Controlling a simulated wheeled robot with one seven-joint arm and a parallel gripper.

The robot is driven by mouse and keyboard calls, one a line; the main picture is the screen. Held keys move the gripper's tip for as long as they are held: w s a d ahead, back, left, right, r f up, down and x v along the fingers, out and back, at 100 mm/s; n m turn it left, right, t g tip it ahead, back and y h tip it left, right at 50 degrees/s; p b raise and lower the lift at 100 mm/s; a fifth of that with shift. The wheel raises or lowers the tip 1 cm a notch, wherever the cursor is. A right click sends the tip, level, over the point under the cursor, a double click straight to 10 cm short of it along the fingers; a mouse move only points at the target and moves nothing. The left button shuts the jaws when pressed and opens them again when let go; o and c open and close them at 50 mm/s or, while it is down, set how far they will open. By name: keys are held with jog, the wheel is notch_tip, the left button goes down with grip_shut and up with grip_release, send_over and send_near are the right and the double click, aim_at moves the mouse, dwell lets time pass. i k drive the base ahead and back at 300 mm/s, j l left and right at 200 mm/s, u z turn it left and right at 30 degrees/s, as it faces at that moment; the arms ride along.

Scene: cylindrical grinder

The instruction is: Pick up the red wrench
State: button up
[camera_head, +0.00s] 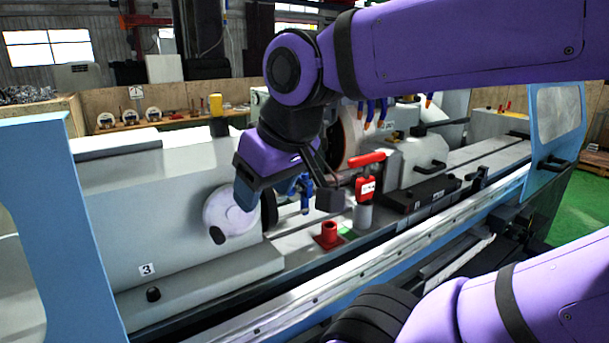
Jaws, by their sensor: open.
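A red T-handled tool (367,161), which looks like the red wrench, stands upright above the grinder's bed. A red tag-like part with pale markings (365,188) is below its handle, over a short grey cylinder (363,217). My gripper (288,198) is open, to the left of the red tool and apart from it in the picture. Its fingers point down in front of the wheel head. I see nothing held between them. How far the gripper is from the tool in depth is hard to tell.
A red flanged socket (328,236) sits on the bed beside a green patch (346,232). A round light-grey chuck-like part (226,214) is at left. A black block (420,193) lies to the right. Light-blue guard panels (559,122) stand at both sides.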

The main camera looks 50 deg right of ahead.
aim_at(364, 185)
jog(key=k+z, duration=0.1)
jog(key=l+z, duration=0.25)
jog(key=l, duration=0.2)
jog(key=l+z, duration=0.3)
jog(key=l, duration=0.15)
jog(key=i+l+z, duration=0.25)
jog(key=l, duration=0.15)
jog(key=k, duration=0.1)
